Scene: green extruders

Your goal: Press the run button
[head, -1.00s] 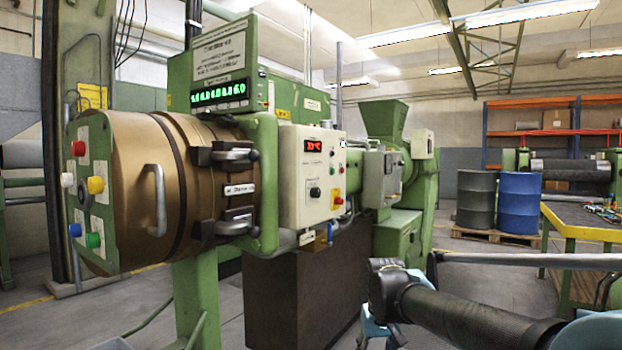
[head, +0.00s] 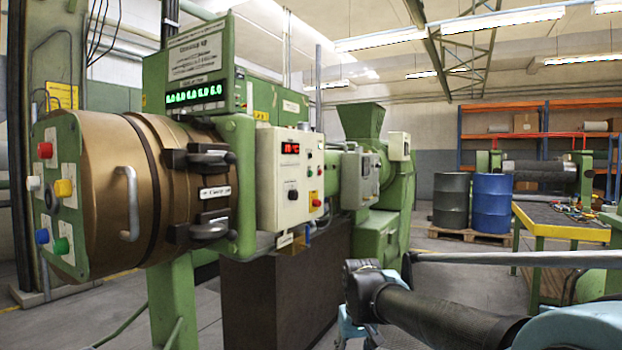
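No button has a readable "run" label. On the left, the green end panel (head: 49,170) of the extruder carries a red button (head: 45,150), a white button (head: 33,183), a yellow button (head: 63,188), a blue button (head: 41,236) and a green button (head: 62,246), with a dark round part in the middle. The cream control box (head: 277,185) has a red display, a black knob and small buttons, including a red one on a yellow plate (head: 315,199). My arm's dark links show at bottom right, apart from the machine. My gripper is not visible.
The brown cylinder (head: 98,190) has a protruding handle (head: 128,204) and clamps beside it. A dark drum (head: 451,200) and a blue drum (head: 492,202) stand on a pallet. A yellow-edged workbench (head: 560,230) is at right. Some grey floor is clear behind my arm.

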